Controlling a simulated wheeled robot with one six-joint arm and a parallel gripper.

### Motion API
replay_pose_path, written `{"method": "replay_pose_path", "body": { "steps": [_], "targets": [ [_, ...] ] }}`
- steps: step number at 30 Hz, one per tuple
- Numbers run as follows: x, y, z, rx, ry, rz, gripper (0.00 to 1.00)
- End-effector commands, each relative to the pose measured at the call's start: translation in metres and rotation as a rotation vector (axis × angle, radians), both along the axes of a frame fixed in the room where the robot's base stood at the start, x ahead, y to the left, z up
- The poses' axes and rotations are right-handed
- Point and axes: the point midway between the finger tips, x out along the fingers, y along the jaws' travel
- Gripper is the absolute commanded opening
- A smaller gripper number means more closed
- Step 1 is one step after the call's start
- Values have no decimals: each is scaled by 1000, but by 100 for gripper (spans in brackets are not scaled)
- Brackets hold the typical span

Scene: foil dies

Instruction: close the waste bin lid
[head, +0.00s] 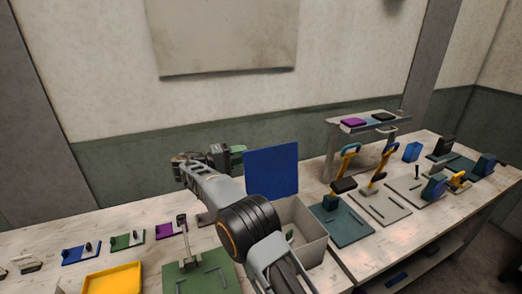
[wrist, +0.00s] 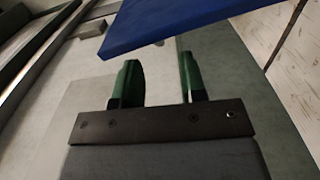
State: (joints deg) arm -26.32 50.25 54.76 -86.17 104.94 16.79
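The waste bin (head: 312,250) is a pale open box on the bench, partly hidden behind my arm. Its blue lid (head: 271,172) stands up, open, at the bin's back edge. My gripper (head: 240,149) is at the lid's left edge, near its upper part. In the wrist view, my gripper (wrist: 161,82) has two green fingers spread apart with nothing between them. The blue lid also shows in the wrist view (wrist: 190,25), just beyond the fingertips. I cannot tell whether a finger touches it.
A green board (head: 197,268) with a small press and a yellow tray (head: 112,279) are at the left front. Right of the bin are a teal-based press (head: 340,228), more presses and a raised shelf (head: 362,124). The wall is behind.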

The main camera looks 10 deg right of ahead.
Motion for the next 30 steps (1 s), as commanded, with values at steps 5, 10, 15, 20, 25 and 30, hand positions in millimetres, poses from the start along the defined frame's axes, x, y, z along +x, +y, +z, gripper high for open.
{"method": "replay_pose_path", "body": {
  "steps": [5,10,15,20,25,30],
  "targets": [
    [6,-33,2,-1,3,0,38],
    [11,-55,2,1,1,2,38],
    [14,-68,1,1,1,4,38],
    [15,-73,1,1,0,5,38],
    [15,-73,0,1,0,6,38],
    [15,-73,0,1,1,6,31]
  ]
}}
